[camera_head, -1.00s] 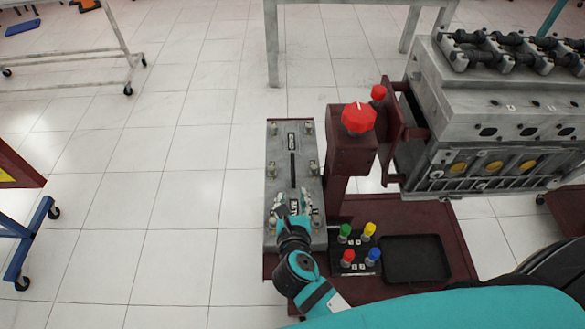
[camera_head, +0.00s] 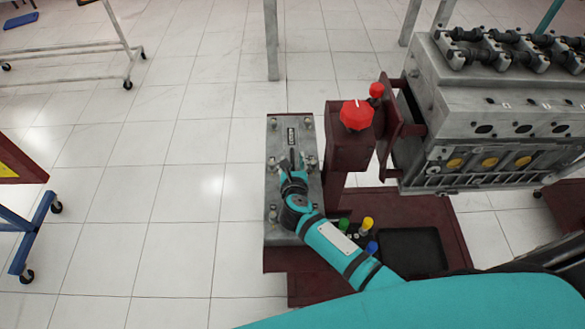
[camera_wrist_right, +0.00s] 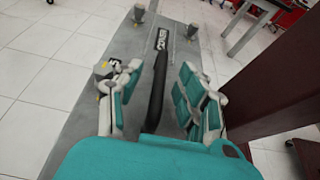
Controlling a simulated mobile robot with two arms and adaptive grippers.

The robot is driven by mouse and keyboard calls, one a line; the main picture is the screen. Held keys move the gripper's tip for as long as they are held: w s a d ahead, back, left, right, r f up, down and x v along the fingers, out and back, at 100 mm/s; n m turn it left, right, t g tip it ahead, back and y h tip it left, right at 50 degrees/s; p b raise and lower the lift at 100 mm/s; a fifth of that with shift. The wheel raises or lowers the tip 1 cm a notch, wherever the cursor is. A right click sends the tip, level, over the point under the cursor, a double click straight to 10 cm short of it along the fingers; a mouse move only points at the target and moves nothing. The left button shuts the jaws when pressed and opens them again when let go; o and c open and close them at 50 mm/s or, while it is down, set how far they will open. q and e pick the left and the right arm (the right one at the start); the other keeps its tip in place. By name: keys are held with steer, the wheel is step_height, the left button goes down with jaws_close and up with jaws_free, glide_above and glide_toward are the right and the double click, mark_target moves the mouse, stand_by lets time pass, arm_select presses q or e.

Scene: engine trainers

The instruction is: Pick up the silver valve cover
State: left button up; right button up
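The silver valve cover (camera_head: 273,188) appears to be the long grey metal plate with a black bar along its middle and several knobs near its edges. It lies on the dark red stand, left of the engine. It also fills the middle of the right wrist view (camera_wrist_right: 85,128). My right gripper (camera_head: 291,160) is over the plate's middle and hides part of it. In the right wrist view the gripper (camera_wrist_right: 158,72) is open, its fingers on either side of the black bar (camera_wrist_right: 158,92), with gaps on both sides. My left gripper is not in view.
A red knob (camera_head: 356,115) tops a dark red post (camera_head: 347,150) just right of the plate. The large engine (camera_head: 490,105) stands further right. Coloured pegs, including a yellow one (camera_head: 367,224), and a black tray (camera_head: 412,252) are near my forearm.

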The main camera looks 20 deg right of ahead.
jaws_close()
stand_by(0.3)
steer(key=shift+w+r, duration=0.1)
steer(key=shift+w, duration=0.1)
